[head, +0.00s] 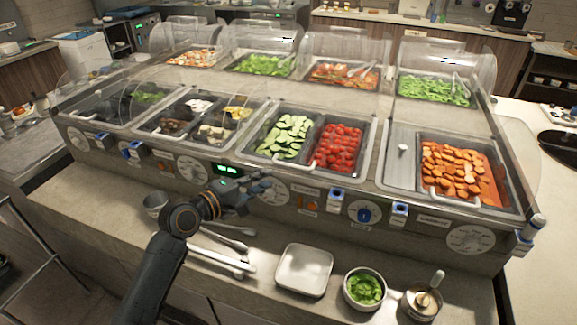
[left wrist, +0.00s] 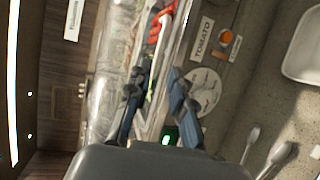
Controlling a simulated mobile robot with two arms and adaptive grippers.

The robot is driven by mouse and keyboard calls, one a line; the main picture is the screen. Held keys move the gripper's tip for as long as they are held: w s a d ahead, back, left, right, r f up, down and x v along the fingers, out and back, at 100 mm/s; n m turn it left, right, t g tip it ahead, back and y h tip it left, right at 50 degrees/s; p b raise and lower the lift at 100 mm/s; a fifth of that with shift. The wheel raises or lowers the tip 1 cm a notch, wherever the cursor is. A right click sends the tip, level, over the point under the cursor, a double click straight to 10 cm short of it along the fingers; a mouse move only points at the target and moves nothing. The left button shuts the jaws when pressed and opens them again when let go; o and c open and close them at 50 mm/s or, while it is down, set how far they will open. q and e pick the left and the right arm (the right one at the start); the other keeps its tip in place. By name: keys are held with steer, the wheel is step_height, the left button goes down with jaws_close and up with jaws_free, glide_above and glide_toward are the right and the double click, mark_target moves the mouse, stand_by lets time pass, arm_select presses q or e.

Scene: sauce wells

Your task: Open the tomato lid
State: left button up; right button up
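The red tomatoes (head: 338,148) fill the right half of a two-part well, beside sliced cucumber (head: 283,137). A pale handle (head: 320,168) shows at the front edge of the tomato pan; any clear lid over it is hard to make out. In the left wrist view the tomatoes (left wrist: 158,28) show small and partly hidden, near a TOMATO label (left wrist: 202,37). My left gripper (head: 268,187) is in front of the counter's panel, below and left of the tomato pan. Its fingers (left wrist: 156,85) are apart with nothing between them. My right gripper is out of view.
A dial (head: 272,192) and blue-and-white holders (head: 337,197) line the front panel close to my gripper. Below, tongs (head: 222,258), a square tray (head: 304,270), a bowl of greens (head: 364,288) and a metal pot (head: 423,301) occupy the ledge. Clear curved guards (head: 343,48) stand behind.

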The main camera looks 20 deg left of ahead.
mark_target(291, 167)
arm_select(q)
steer(key=p+x, duration=0.1)
steer(key=x, duration=0.9)
steer(key=shift+w+d+f, duration=0.1)
steer(key=shift+w, duration=0.05)
jaws_close()
